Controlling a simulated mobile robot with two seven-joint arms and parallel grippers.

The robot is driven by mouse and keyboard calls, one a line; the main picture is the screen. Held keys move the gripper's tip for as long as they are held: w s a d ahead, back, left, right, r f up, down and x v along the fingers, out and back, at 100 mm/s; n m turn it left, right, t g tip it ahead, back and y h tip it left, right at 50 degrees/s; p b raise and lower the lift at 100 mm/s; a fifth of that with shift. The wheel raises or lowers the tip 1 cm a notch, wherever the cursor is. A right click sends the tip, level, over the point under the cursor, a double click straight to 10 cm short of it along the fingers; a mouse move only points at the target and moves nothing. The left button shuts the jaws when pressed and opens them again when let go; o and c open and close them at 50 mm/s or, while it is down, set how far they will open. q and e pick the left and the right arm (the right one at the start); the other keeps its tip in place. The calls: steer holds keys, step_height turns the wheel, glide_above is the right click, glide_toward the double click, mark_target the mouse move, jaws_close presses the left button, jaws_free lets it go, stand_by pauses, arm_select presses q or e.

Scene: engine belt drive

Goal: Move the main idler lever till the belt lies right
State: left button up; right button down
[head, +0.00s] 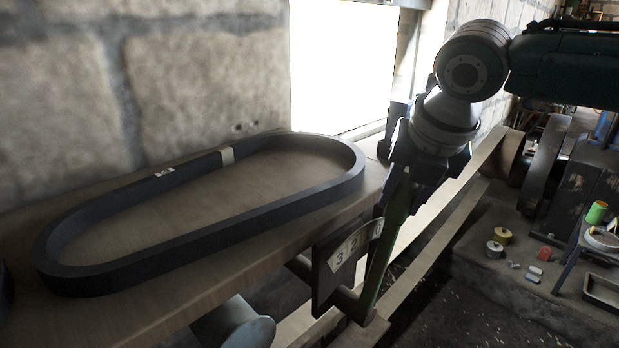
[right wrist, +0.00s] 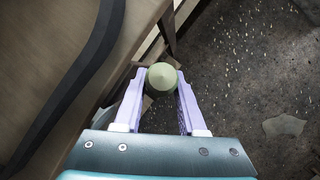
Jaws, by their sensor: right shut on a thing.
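The green lever (head: 387,250) stands nearly upright at the right end of the wooden bench, leaning slightly right. It stands beside a dark scale plate (head: 336,278) marked 3, 2 and 0, close to the 0 end. My right gripper (head: 402,172) is at the lever's top. In the right wrist view its two pale purple fingers are shut on the lever's round green knob (right wrist: 162,77). Pale flat belt runs (head: 450,212) stretch from below the bench to a dark pulley (head: 545,150) at upper right. My left gripper is out of view.
A dark belt loop (head: 200,240) lies on the wooden bench (head: 190,295) by the stone wall. A grey cylinder (head: 235,322) is under the bench edge. Small cans and blocks (head: 502,236) stand at right. Dark speckled floor (right wrist: 255,70) shows right of the lever.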

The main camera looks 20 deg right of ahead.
steer(key=a+p, duration=0.1)
steer(key=p, duration=0.1)
steer(key=s+a+r+h+p, duration=0.1)
steer(key=a+p, duration=0.1)
steer(key=shift+s+r+t+p, duration=0.1)
steer(key=shift+s+t+p, duration=0.05)
steer(key=shift+t+p, duration=0.2)
steer(key=shift+s+a+f+h+p, duration=0.1)
steer(key=shift+a+f+h+p, duration=0.15)
steer(key=shift+a+h, duration=0.25)
steer(key=c, duration=0.5)
jaws_free()
steer(key=shift+d, duration=0.1)
steer(key=shift+r, duration=0.1)
steer(key=p+v, duration=0.1)
steer(key=v, duration=0.9)
